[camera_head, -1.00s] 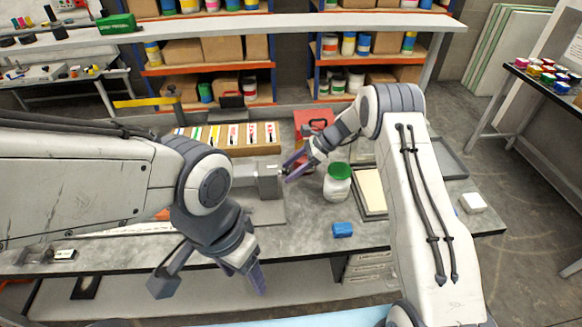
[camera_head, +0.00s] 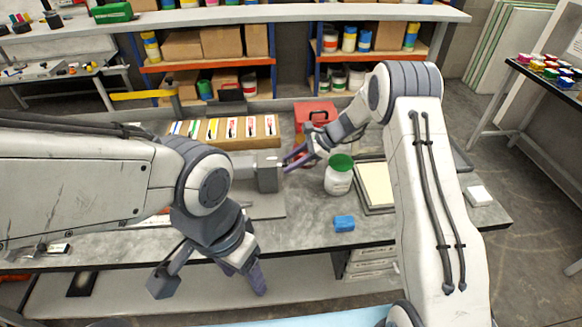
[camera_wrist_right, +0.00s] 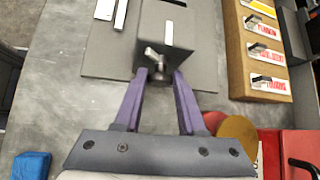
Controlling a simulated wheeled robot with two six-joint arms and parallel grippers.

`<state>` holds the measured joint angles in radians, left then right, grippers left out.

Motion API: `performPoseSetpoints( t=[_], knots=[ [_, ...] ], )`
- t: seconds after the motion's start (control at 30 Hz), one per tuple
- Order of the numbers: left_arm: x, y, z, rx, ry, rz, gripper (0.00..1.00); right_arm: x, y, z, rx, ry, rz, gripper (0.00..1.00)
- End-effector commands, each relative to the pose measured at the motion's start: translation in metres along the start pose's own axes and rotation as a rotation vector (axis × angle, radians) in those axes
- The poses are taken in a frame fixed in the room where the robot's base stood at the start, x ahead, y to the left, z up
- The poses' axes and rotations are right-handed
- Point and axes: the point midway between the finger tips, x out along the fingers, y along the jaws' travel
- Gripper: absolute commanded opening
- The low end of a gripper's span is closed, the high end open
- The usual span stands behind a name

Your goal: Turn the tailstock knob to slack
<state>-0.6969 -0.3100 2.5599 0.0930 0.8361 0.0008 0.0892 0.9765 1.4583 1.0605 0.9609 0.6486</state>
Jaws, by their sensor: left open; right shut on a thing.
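The tailstock (camera_head: 267,173) is a grey metal block on a flat grey plate on the bench. It also shows at the top of the right wrist view (camera_wrist_right: 178,28). Its small metal knob (camera_wrist_right: 154,59) sticks out of the end face toward my right gripper (camera_wrist_right: 160,76). In the head view my right gripper (camera_head: 289,162) reaches the tailstock's right end, and the knob is too small to make out. My left gripper (camera_head: 208,281) is open and empty, low in front of the bench edge.
A white jar with a green lid (camera_head: 339,176) stands close to the right of my right gripper. A red box (camera_head: 315,113) and a cardboard rack of labelled items (camera_head: 238,134) are behind. A blue block (camera_head: 344,223) lies near the front edge. A framed tray (camera_head: 374,186) lies further right.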

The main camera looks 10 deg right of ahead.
Motion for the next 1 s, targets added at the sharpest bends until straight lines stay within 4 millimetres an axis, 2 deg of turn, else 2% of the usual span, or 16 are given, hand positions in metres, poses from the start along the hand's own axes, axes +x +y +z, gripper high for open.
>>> performPoseSetpoints(
  t=[0.03, 0.5, 0.7, 1.0],
  knots=[
    [0.017, -0.001, 0.001, 0.001, 0.0, 0.0, 0.64, 0.004, 0.002, -0.005, -0.023, -0.001, -0.024, 0.0],
    [0.108, -0.008, 0.006, 0.001, 0.0, 0.0, 0.64, 0.005, 0.005, -0.006, -0.216, 0.0, -0.218, 0.0],
    [0.135, -0.01, 0.007, 0.001, 0.0, 0.0, 0.64, 0.004, 0.006, -0.005, -0.267, 0.0, -0.269, 0.0],
    [0.151, -0.011, 0.008, 0.001, 0.0, 0.0, 0.64, 0.001, 0.006, -0.002, -0.303, -0.001, -0.305, 0.0]
  ],
)
